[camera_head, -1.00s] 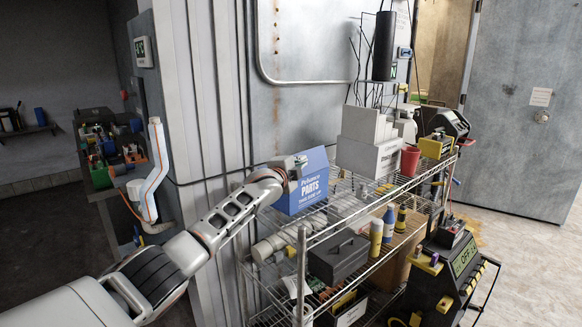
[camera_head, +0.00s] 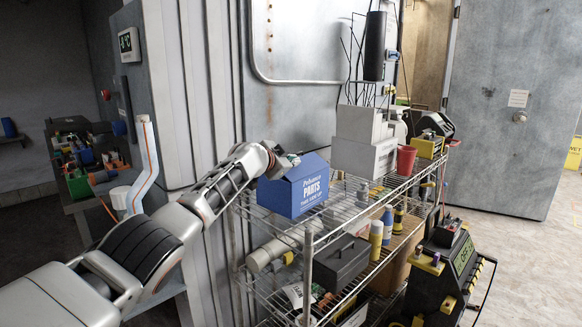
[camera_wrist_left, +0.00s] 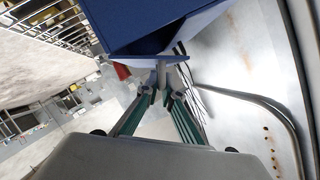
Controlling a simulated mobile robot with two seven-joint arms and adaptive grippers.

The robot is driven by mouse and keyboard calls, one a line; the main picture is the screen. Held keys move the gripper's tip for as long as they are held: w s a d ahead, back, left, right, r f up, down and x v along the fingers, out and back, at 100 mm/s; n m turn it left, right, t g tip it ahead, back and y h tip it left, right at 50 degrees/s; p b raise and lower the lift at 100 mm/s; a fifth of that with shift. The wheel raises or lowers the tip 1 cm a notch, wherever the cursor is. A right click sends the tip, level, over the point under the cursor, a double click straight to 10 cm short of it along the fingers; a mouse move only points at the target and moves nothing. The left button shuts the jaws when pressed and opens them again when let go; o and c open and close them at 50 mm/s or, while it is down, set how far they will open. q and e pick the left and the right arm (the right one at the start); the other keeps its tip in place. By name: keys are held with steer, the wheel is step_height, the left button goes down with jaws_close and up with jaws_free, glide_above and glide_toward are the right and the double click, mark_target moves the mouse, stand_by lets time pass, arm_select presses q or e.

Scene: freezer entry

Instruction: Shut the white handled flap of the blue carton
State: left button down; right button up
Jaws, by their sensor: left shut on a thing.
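The blue carton (camera_head: 295,196), marked "PARTS", stands on the top shelf of the wire rack. My left gripper (camera_head: 289,161) is at the upper left of the carton, by its top edge. The left wrist view shows the carton (camera_wrist_left: 140,14) close up, with a dark gap at its end and a pale-edged flap (camera_wrist_left: 185,47) beside it. There my left gripper (camera_wrist_left: 164,90) is shut on a small pale grey piece, which looks like the flap's handle (camera_wrist_left: 162,73). The fingertips partly hide it. My right gripper is not in view.
White boxes (camera_head: 365,155) and a red cup (camera_head: 405,160) stand farther along the wire rack (camera_head: 340,222). The grey wall panel (camera_head: 290,110) is close behind the carton. A dark toolbox (camera_head: 340,260) and bottles sit on the lower shelf.

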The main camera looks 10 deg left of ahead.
arm_select(q)
steer(key=f+n+b, duration=0.1)
steer(key=w+a+f+g+b, duration=0.1)
steer(key=b, duration=0.1)
steer(key=shift+f+n+h, duration=0.15)
steer(key=shift+n+h, duration=0.15)
steer(key=shift+n, duration=0.1)
steer(key=b, duration=0.1)
steer(key=n+b, duration=0.1)
steer(key=b, duration=0.1)
steer(key=shift+w+a+f+g+h, duration=0.1)
steer(key=shift+a+f+g+h, duration=0.15)
steer(key=shift+f+g+h, duration=0.05)
steer(key=shift+n, duration=0.3)
steer(key=shift+a+r+b, duration=0.1)
steer(key=shift+a+b, duration=0.05)
steer(key=shift+b, duration=0.4)
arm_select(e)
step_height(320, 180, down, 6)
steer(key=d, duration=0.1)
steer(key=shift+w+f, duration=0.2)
arm_select(q)
steer(key=shift+r+h, duration=0.15)
steer(key=shift+h, duration=0.15)
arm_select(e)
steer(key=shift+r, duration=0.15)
